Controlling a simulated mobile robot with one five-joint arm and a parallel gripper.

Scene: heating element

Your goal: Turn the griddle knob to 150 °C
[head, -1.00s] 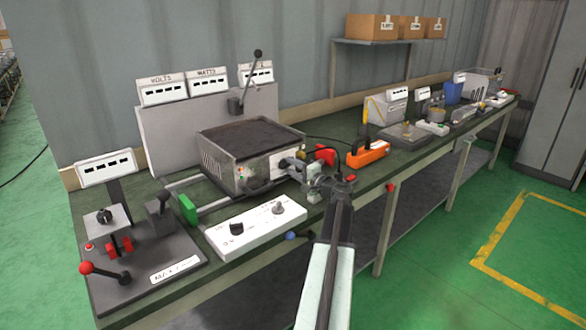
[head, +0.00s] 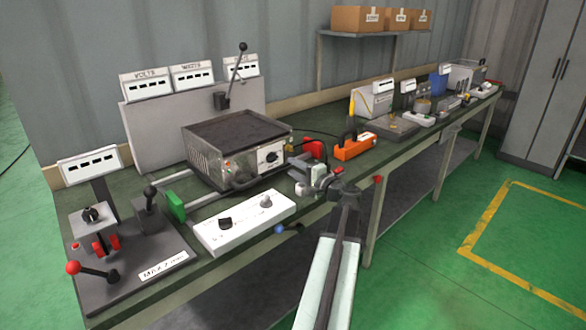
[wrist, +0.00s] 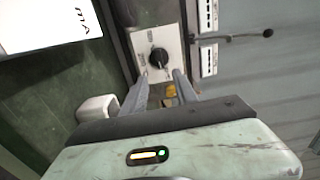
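The griddle (head: 228,150) is a metal box with a dark top plate on the bench. Its black knob (head: 271,156) sits on a white front panel, and also shows in the wrist view (wrist: 158,57). A pale mark shows on the knob, but the scale is too small to read. My gripper (head: 296,164) is just right of and in front of the knob in the head view. In the wrist view my gripper (wrist: 161,76) has its two fingers apart, with the knob beyond and between their tips. Nothing is seen held.
A white control box (head: 243,222) with two knobs lies in front of the griddle. A lever stand (head: 150,222) stands at the left. Open green floor lies in front.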

